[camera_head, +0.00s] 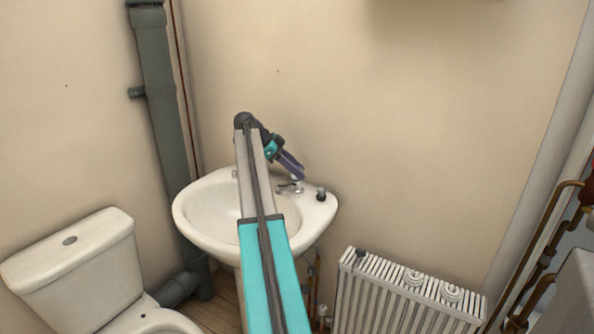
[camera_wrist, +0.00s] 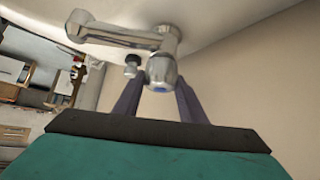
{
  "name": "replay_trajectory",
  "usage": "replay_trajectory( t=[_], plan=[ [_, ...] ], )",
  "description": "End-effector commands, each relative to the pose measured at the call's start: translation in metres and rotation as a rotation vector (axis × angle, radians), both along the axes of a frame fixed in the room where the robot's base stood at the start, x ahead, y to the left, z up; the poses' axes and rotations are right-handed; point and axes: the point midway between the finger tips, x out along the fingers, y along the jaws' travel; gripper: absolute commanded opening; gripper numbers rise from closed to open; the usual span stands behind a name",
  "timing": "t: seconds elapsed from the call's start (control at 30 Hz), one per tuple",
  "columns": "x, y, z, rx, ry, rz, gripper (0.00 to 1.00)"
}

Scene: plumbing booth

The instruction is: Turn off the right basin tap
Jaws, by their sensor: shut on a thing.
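The right basin tap (camera_head: 288,188) is chrome and sits on the back right of the white basin (camera_head: 190,215). In the wrist view the same tap (camera_wrist: 125,38) shows its spout reaching left and its round head with a blue mark facing me. My gripper (camera_head: 298,177) comes down on this tap from above in the head view. In the wrist view the two dark fingers of my gripper (camera_wrist: 159,90) stand on either side of the tap head, shut on it. Whether water runs cannot be seen. The left tap (camera_head: 235,173) is mostly hidden behind my arm.
A small dark-topped object (camera_head: 321,193) stands on the basin's right corner, close to the tap. A toilet (camera_head: 85,265) is at left, a grey soil pipe (camera_head: 160,110) behind it. A white radiator (camera_head: 400,295) is at lower right. The wall is close behind the basin.

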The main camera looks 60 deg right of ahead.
Motion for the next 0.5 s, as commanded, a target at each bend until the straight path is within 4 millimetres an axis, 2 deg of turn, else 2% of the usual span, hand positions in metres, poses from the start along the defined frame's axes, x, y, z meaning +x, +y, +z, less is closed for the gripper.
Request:
replay_trajectory(
  t=[0.4, 0.43, 0.5],
  plan=[
    [-0.0007, 0.0001, -0.0007, 0.001, -0.001, -0.013, 0.15],
    [-0.0007, 0.0001, -0.0007, 0.001, -0.001, -0.013, 0.39],
    [-0.0007, 0.0001, -0.0007, 0.001, -0.001, -0.013, 0.51]
  ],
)
